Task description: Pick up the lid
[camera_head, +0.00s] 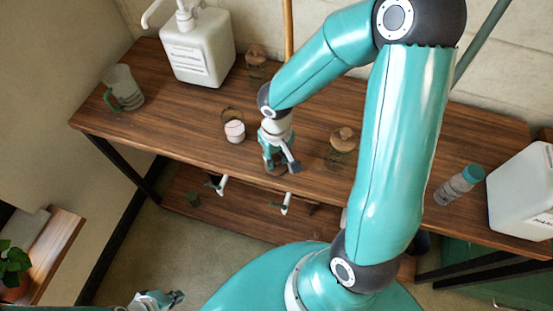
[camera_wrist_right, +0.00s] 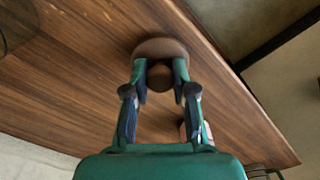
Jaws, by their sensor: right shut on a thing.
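A brown round lid (camera_wrist_right: 160,48) with a round knob shows in the right wrist view, over the wooden table. My right gripper (camera_wrist_right: 160,78) is shut on the lid's knob, one finger on each side. In the head view my right gripper (camera_head: 278,163) points down near the table's front edge and mostly hides the lid. I cannot tell whether the lid still touches the table. My left gripper (camera_head: 160,299) is low at the bottom left, away from the table; its jaw opening is unclear.
A small pale container (camera_head: 235,131) stands left of my right gripper. Glass jars with wooden tops stand to its right (camera_head: 342,150) and behind (camera_head: 256,60). A pump canister (camera_head: 197,48), a pitcher (camera_head: 123,88), a bottle (camera_head: 458,185) and a white canister (camera_head: 522,190) are farther out.

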